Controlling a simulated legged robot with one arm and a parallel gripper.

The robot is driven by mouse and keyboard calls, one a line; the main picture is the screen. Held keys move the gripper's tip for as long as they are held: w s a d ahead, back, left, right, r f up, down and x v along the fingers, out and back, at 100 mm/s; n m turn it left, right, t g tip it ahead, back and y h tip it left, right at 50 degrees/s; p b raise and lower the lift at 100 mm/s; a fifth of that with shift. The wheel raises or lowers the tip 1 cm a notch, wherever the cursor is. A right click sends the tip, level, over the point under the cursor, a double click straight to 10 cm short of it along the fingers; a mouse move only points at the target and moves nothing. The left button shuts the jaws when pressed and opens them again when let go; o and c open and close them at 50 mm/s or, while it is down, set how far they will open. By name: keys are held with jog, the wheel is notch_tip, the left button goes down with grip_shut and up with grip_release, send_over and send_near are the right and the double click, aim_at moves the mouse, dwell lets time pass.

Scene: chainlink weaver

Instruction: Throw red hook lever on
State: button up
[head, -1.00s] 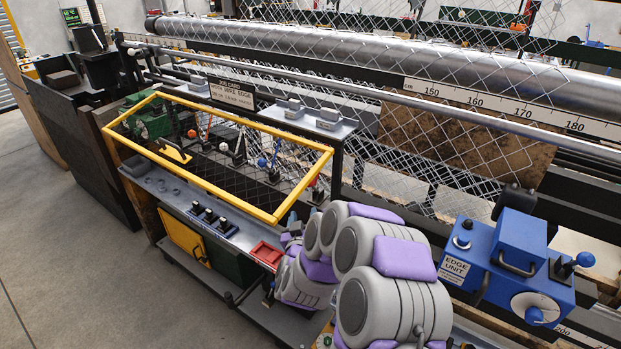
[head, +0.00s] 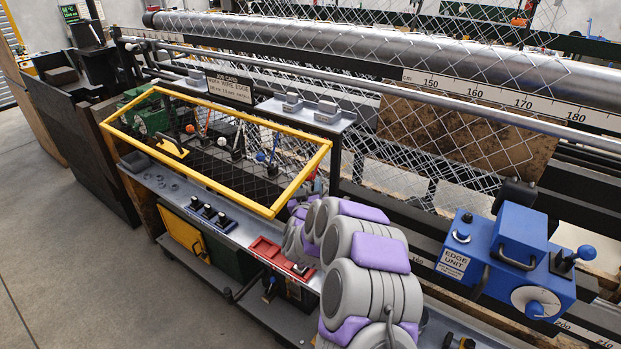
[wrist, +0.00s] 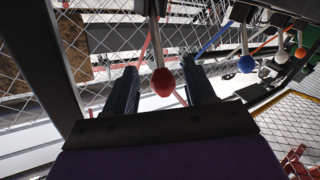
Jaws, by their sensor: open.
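The red ball knob (wrist: 163,82) of a lever shows in the wrist view, on a pale shaft coming down from the top. My gripper (wrist: 162,85) is open, with one dark finger on each side of the red knob in the picture. Neither finger visibly touches it, and I cannot tell how deep the knob sits between them. In the head view, my arm hides most of the gripper and the red lever beside the yellow frame's right end.
Levers with blue (head: 261,157), white (head: 222,142) and orange knobs stand left of the red one, behind the yellow-framed mesh guard (head: 285,195). A red tray (head: 268,250) and the blue edge unit (head: 510,255) flank my arm. Chainlink mesh hangs behind.

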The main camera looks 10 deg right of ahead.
aim_at(310, 181)
jog(key=shift+b+x, duration=0.35)
jog(key=shift+x, duration=2.7)
jog(key=shift+a, duration=0.1)
jog(key=shift+c, duration=0.2)
grip_shut()
